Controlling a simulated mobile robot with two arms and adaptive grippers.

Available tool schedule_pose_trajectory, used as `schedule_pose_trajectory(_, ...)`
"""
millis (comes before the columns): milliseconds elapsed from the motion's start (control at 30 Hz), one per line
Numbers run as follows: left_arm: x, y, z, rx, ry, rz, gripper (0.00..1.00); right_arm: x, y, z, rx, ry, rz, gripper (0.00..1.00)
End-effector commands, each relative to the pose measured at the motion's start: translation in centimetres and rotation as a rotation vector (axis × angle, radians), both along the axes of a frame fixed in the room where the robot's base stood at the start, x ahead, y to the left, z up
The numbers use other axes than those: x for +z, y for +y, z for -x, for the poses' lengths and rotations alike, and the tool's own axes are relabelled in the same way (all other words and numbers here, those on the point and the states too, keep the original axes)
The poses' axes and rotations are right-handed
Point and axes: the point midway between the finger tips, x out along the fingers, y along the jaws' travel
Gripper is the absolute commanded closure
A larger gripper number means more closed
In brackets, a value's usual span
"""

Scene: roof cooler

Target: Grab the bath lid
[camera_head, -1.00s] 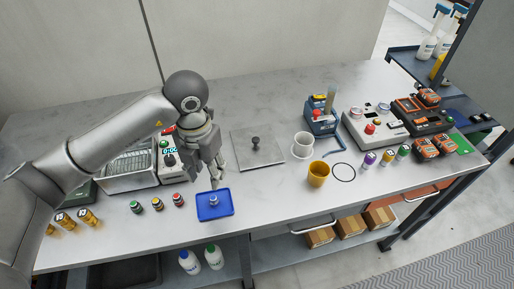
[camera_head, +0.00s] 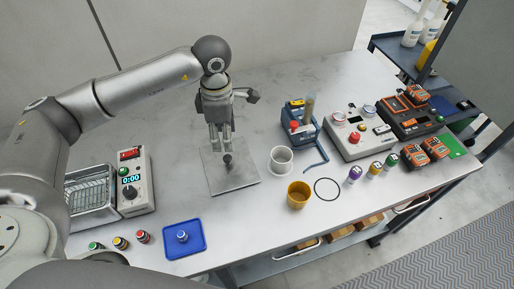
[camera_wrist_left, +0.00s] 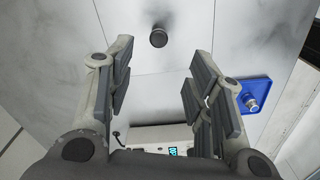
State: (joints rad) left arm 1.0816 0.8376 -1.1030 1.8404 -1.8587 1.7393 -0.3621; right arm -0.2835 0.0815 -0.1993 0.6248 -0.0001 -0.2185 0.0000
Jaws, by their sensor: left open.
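The bath lid (camera_head: 238,181) is a flat square metal plate with a dark upright knob (camera_head: 228,161). It lies on the bench left of the white mug. My left gripper (camera_head: 221,147) points down above the lid, with its fingertips close to the knob; the exact gap cannot be told. In the left wrist view the gripper (camera_wrist_left: 160,58) is open and empty, and the knob (camera_wrist_left: 158,38) shows ahead of the gap between the fingers. The open metal bath (camera_head: 88,197) with a rack inside stands at the left beside its control box (camera_head: 132,184). My right gripper is not in view.
A blue tray (camera_head: 172,249) with a small metal piece sits at the front edge. A white mug (camera_head: 281,161), a yellow cup (camera_head: 299,194) and a black ring (camera_head: 326,178) stand right of the lid. Devices fill the right end. The bench behind the lid is clear.

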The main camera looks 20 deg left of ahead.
Motion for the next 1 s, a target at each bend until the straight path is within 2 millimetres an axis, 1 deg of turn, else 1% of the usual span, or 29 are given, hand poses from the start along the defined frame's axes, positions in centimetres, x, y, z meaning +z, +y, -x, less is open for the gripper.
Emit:
schedule_pose_trajectory(133, -0.7, 0.5, 0.0, -0.042, 0.003, 0.000, 0.52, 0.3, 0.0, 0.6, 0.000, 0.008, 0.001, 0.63)
schedule_pose_trajectory(300, -3.4, 0.5, 0.1, -0.044, 0.004, 0.000, 0.52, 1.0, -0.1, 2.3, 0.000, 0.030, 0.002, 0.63)
schedule_pose_trajectory(400, -4.7, 0.4, 0.0, -0.044, 0.003, 0.000, 0.52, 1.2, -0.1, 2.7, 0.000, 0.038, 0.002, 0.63)
schedule_pose_trajectory(533, -5.6, 0.4, 0.0, -0.044, 0.001, 0.001, 0.52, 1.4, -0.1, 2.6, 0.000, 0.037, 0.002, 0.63)
schedule_pose_trajectory(633, -6.4, 0.5, 0.1, -0.043, 0.003, 0.000, 0.52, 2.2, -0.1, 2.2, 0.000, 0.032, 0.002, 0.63)
schedule_pose_trajectory(767, -8.2, 0.6, 0.2, -0.043, 0.004, 0.000, 0.52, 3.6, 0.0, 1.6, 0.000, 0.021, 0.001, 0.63)
schedule_pose_trajectory(800, -9.0, 0.6, 0.3, -0.043, 0.005, 0.000, 0.52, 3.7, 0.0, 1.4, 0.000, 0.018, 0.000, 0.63)
schedule_pose_trajectory(900, -10.2, 0.6, 0.2, -0.042, 0.002, 0.001, 0.52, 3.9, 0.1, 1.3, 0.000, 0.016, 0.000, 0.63)
schedule_pose_trajectory(1000, -10.8, 0.6, 0.1, -0.043, 0.000, 0.001, 0.52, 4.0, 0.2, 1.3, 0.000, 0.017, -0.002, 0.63)
